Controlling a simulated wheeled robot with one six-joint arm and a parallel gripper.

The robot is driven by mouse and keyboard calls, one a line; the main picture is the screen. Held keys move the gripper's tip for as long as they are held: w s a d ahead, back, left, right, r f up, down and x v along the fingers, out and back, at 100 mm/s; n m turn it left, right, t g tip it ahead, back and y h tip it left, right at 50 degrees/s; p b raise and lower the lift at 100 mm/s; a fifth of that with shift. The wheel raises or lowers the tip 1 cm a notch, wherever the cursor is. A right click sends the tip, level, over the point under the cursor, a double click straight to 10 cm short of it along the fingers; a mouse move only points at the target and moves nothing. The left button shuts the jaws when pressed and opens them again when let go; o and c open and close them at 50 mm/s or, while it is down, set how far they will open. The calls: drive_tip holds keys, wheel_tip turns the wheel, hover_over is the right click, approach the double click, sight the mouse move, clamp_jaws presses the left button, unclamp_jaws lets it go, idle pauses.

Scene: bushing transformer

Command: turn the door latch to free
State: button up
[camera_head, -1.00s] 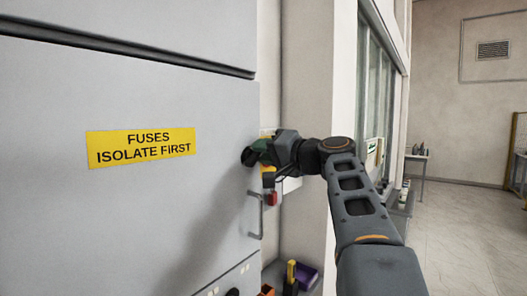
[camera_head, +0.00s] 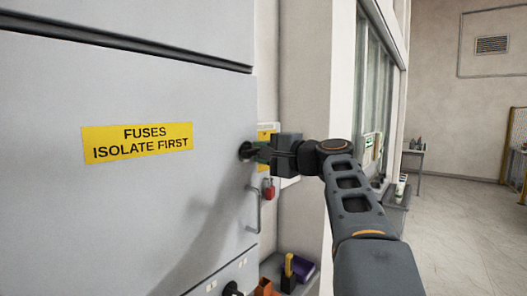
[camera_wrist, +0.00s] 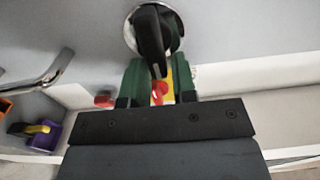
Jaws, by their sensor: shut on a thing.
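The door latch (camera_head: 244,151) is a black lever on a round metal base at the right edge of the grey cabinet door (camera_head: 140,215). In the wrist view the latch (camera_wrist: 151,35) shows at top centre, its lever pointing down the picture toward my gripper (camera_wrist: 157,78). The green fingers lie either side of the lever's end, shut on it. In the head view my gripper (camera_head: 259,152) reaches the latch from the right and hides part of it. The exact contact is hard to see.
A metal pull handle (camera_head: 257,210) is on the door below the latch. A red padlock-like item (camera_head: 269,189) hangs beside it. Below stand an orange bin (camera_head: 264,287) and a purple bin (camera_head: 304,270). A yellow label (camera_head: 137,140) is on the door.

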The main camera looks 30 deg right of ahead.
drive_tip(key=shift+f, duration=0.15)
clamp_jaws()
drive_tip(key=o, duration=0.6)
unclamp_jaws()
drive_tip(key=shift+s+a, duration=0.1)
drive_tip(key=shift+o, duration=0.7)
drive_tip(key=shift+a, duration=0.1)
drive_tip(key=b+v, duration=0.3)
drive_tip(key=v, duration=1)
drive_tip(key=shift+s, duration=0.25)
drive_tip(key=shift+d, duration=0.25)
